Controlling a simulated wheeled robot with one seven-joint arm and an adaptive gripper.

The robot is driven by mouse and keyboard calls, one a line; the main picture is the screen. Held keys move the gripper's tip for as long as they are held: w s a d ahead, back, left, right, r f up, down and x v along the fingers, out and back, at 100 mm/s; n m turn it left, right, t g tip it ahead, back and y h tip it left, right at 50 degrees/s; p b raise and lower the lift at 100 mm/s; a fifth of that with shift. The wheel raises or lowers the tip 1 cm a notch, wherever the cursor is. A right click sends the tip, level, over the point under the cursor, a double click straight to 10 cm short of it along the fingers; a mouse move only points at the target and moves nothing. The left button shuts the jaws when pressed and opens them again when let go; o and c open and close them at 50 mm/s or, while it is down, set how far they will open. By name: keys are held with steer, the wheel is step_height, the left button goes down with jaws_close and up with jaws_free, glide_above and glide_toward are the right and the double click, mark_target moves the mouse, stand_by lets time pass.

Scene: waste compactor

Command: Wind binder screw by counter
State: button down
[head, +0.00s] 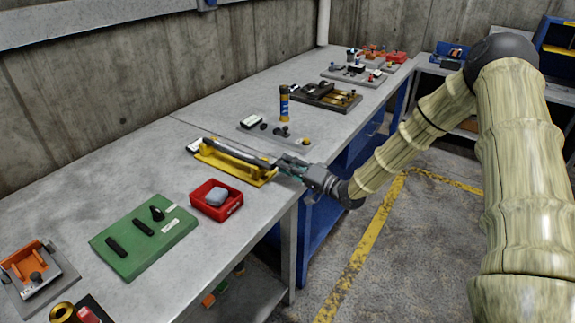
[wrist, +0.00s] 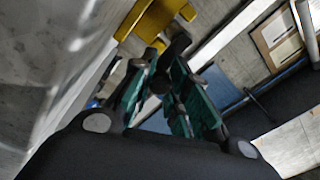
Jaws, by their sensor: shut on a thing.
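The binder is a yellow frame (head: 228,166) with a long grey bar (head: 232,151) along it, on the grey workbench near its front edge. A small pale plate (head: 194,146) sits at its far left end; I cannot read any counter there. My gripper (head: 286,167) is at the frame's right end, reaching in from the right. In the wrist view, the teal fingers (wrist: 169,72) are shut on a dark knob (wrist: 178,44), which I take to be the screw's end. Yellow frame parts (wrist: 150,18) show just beyond it. The fingers partly hide the knob.
A red tray (head: 232,207) with a grey block and a green board (head: 135,245) lie nearby. A grey plate (head: 262,133) with small parts and a dark blue cylinder (head: 284,103) stand behind. Open floor with yellow lines (head: 360,255) is right of the workbench (head: 150,165).

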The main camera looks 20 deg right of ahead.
steer(key=shift+d+f+m, duration=0.15)
steer(key=shift+f+m, duration=0.05)
steer(key=shift+m, duration=0.1)
steer(key=c, duration=1.3)
jaws_free()
steer(key=shift+w+f, duration=0.1)
steer(key=shift+c, duration=0.2)
steer(key=v, duration=1.2)
